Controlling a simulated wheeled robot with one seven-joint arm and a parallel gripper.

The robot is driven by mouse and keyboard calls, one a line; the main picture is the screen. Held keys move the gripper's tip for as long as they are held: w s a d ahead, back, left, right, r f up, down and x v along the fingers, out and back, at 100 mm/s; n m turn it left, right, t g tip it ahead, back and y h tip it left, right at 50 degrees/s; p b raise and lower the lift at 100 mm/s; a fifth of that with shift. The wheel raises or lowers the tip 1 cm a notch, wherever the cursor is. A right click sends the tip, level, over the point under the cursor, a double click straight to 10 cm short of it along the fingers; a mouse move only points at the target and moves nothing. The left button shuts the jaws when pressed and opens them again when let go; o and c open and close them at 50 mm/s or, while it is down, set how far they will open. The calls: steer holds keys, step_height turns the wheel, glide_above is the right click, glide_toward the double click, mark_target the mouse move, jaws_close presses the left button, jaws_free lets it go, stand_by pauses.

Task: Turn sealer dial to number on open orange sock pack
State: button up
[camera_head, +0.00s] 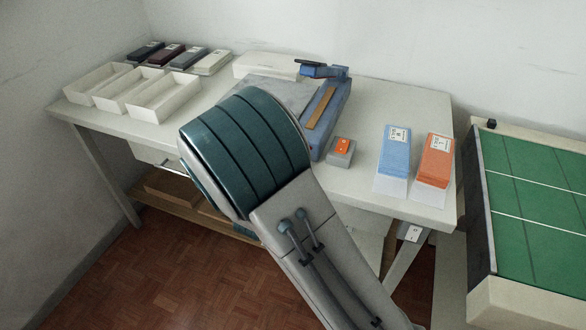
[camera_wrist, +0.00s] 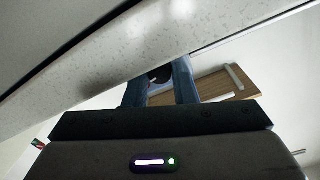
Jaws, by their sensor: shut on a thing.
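The orange sock pack (camera_head: 436,157) lies at the right end of the table with a printed label at its top; the number is too small to read. The blue sealer (camera_head: 333,112) stands at the back middle, partly hidden by my arm. In the wrist view my gripper's two blue fingers (camera_wrist: 160,84) are around a dark round dial (camera_wrist: 158,75) with a white mark, and are shut on it. The dial's scale cannot be read. In the head view my arm hides the gripper and the dial.
A blue sock pack (camera_head: 395,153) lies left of the orange one. A grey box with an orange button (camera_head: 341,150) sits by the sealer. White trays (camera_head: 165,97) and several dark packs (camera_head: 166,54) fill the left. A green-topped table (camera_head: 535,185) stands right.

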steer(key=m+b, duration=0.3)
steer(key=shift+f+b, duration=0.15)
steer(key=shift+b, duration=0.25)
steer(key=shift+m+b, duration=0.3)
steer(key=shift+m, duration=0.1)
steer(key=shift+r, duration=0.2)
steer(key=o, duration=1)
